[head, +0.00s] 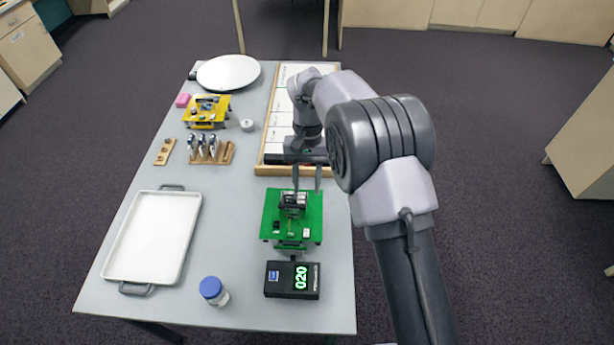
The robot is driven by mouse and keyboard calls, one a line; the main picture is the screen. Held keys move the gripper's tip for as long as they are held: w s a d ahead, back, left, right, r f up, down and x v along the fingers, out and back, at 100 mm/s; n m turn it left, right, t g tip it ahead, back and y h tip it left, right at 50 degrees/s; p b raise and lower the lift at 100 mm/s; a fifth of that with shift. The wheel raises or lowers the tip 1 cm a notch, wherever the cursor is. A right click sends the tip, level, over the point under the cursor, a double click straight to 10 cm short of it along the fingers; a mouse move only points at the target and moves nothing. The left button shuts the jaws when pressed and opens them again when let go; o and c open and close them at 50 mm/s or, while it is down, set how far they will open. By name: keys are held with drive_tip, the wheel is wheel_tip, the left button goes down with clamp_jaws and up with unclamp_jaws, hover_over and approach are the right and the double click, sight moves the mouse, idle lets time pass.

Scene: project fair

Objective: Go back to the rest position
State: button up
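My gripper (307,181) points down over the back edge of the green board (312,210), at the right side of the table. Its two fingers are apart, and I see nothing held between them. The green board carries a dark block (293,200) and a few small parts. The fingertips appear close to the dark block, but I cannot tell whether they touch it. My arm comes in from the right and hides part of the wooden-framed board (265,150) behind the gripper.
A black box with a green display (293,280) and a blue-capped jar (213,291) stand in front. A white tray (152,236) lies at left.

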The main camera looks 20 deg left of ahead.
drive_tip(key=shift+w+r, duration=0.1)
drive_tip(key=shift+r, duration=0.3)
drive_tip(key=s+d+r+m+t+y+b, duration=0.1)
drive_tip(key=s+d+r+m+t+b, duration=0.15)
drive_tip(key=d+r, duration=0.5)
drive_tip(key=s+d+r+m+t+y+b, duration=0.1)
drive_tip(key=s+d+r+t+b, duration=0.1)
drive_tip(key=s+d+r+b, duration=0.4)
drive_tip(key=s+d+f+m+t+b, duration=0.2)
drive_tip(key=s+d+m+t, duration=0.1)
drive_tip(key=s+d, duration=0.7)
drive_tip(key=s+t, duration=0.1)
drive_tip(key=s, duration=0.3)
drive_tip(key=shift+d+f+y, duration=0.25)
drive_tip(key=shift+d+y, duration=0.05)
drive_tip(key=shift+d, duration=0.1)
drive_tip(key=shift+m, duration=0.25)
